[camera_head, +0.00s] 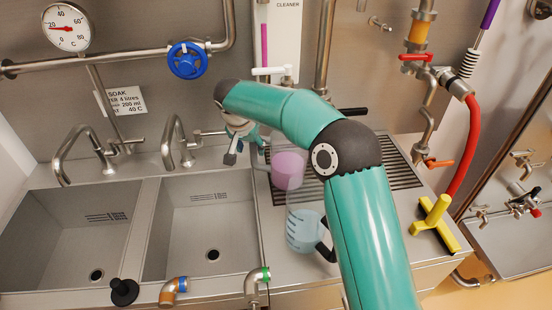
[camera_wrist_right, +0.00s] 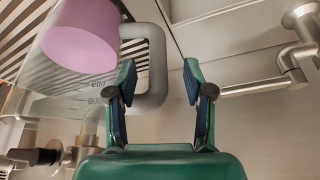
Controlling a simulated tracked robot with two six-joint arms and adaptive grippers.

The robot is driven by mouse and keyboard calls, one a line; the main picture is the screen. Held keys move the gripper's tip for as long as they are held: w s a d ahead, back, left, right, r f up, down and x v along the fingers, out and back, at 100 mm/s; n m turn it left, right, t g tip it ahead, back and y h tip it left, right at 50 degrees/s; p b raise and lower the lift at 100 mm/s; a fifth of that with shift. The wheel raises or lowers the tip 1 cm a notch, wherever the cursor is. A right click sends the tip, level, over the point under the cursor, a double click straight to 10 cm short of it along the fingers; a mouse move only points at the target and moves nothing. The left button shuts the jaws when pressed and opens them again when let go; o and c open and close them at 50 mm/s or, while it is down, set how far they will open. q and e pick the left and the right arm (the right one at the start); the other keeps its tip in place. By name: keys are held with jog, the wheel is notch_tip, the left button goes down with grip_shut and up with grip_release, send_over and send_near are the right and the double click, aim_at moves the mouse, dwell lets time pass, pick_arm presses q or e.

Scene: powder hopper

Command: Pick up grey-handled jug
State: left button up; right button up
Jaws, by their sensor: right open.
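My right gripper (camera_head: 236,150) is just left of this jug in the head view. It is open in the wrist view (camera_wrist_right: 159,78), with a finger on each side of the handle in the picture; contact cannot be told. My left gripper is not in view.
A second clear jug (camera_head: 300,232) with a dark handle and bluish contents stands in front, close to my right arm. Two sink basins (camera_head: 200,225) with taps (camera_head: 178,145) lie left. A yellow squeegee (camera_head: 434,222) lies right. The drain grate (camera_head: 395,172) looks mostly bare.

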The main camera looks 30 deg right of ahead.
aim_at(251, 151)
jog(key=shift+p+x, duration=0.45)
jog(key=shift+x, duration=1.9)
jog(key=shift+s, duration=0.1)
grip_shut()
jog(key=shift+r, duration=0.1)
